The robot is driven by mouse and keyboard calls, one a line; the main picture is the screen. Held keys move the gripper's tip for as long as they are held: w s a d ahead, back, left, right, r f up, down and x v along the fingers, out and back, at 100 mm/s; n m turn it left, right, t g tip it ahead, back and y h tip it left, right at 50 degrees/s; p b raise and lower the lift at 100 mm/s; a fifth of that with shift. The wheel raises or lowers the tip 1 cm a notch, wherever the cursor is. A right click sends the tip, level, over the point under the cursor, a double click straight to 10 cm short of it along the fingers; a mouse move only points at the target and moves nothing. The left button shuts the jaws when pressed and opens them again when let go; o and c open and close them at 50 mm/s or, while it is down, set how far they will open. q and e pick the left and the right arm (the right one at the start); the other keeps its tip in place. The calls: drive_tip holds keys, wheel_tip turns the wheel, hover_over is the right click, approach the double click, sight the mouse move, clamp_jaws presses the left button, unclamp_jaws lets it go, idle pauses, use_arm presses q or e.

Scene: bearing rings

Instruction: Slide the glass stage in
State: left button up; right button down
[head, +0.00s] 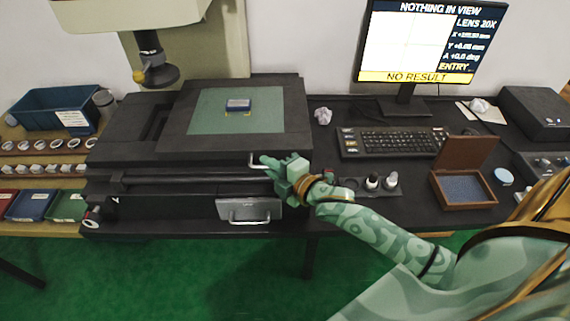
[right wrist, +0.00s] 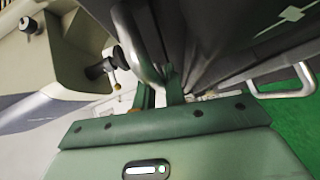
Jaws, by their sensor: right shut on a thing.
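The glass stage (head: 208,116) is a dark flat frame with a green-tinted glass plate (head: 268,104), on the black machine base under the lens head. My right gripper (head: 262,160) is at the stage's front edge, shut on the metal stage handle (head: 254,163). In the right wrist view the green fingers (right wrist: 160,90) close around the bent metal handle (right wrist: 143,48). The fingertips are partly hidden there. My left gripper is in neither view.
The lens (head: 155,70) hangs above the base, left of the glass. A drawer (head: 248,209) with a handle is below. To the right are a keyboard (head: 392,142), small bottles (head: 372,182), an open wooden box (head: 464,188) and a monitor (head: 418,42) reading "NOTHING IN VIEW". A blue bin (head: 52,108) stands left.

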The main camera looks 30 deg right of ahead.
drive_tip(key=w+a, duration=0.3)
drive_tip(key=a, duration=0.2)
drive_tip(key=w+a, duration=0.3)
drive_tip(key=a, duration=0.2)
drive_tip(key=w+a+b, duration=0.1)
drive_tip(key=w+a, duration=0.2)
drive_tip(key=a, duration=0.3)
drive_tip(key=shift+w+a, duration=0.1)
drive_tip(key=shift+w, duration=0.3)
drive_tip(key=shift+w+a, duration=0.3)
drive_tip(key=shift+a, duration=0.15)
drive_tip(key=c, duration=1.7)
unclamp_jaws()
drive_tip(key=shift+c, duration=0.2)
drive_tip(key=shift+w+a, duration=0.1)
drive_tip(key=p+v, duration=0.3)
drive_tip(key=v, duration=1.3)
drive_tip(key=shift+p, duration=0.3)
drive_tip(key=shift+r, duration=0.1)
